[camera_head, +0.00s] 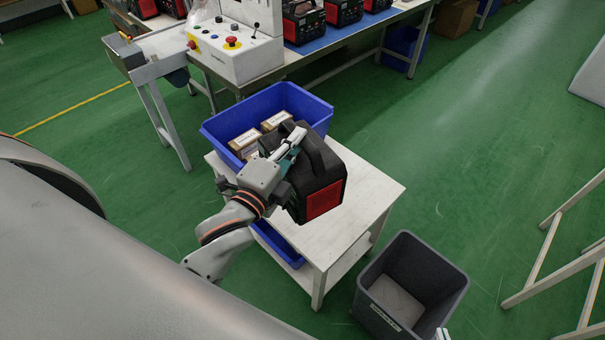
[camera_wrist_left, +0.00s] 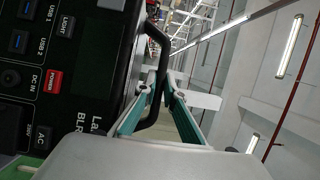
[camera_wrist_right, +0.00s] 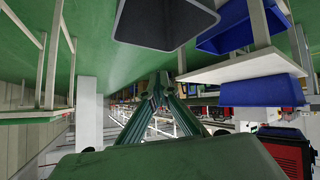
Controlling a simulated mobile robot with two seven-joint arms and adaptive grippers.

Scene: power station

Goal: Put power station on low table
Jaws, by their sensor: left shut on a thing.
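The power station (camera_head: 320,178) is a black box with a red panel and a top handle. In the head view it hangs over the low white table (camera_head: 365,199), tilted. My left gripper (camera_head: 292,143) is shut on its black handle; the left wrist view shows the handle (camera_wrist_left: 157,95) between the fingers and the port panel (camera_wrist_left: 40,75) beside them. In the right wrist view, which is upside down, the power station (camera_wrist_right: 287,150) appears clear of the tabletop (camera_wrist_right: 243,67). My right gripper (camera_wrist_right: 160,82) is empty with its fingertips together, away from the table.
A blue bin (camera_head: 316,108) with small boxes takes the table's back left; the tabletop's front and right are bare. Another blue bin is on the lower shelf. A grey bin (camera_head: 377,318) stands front right on the floor. A workbench with more power stations (camera_head: 304,22) is behind.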

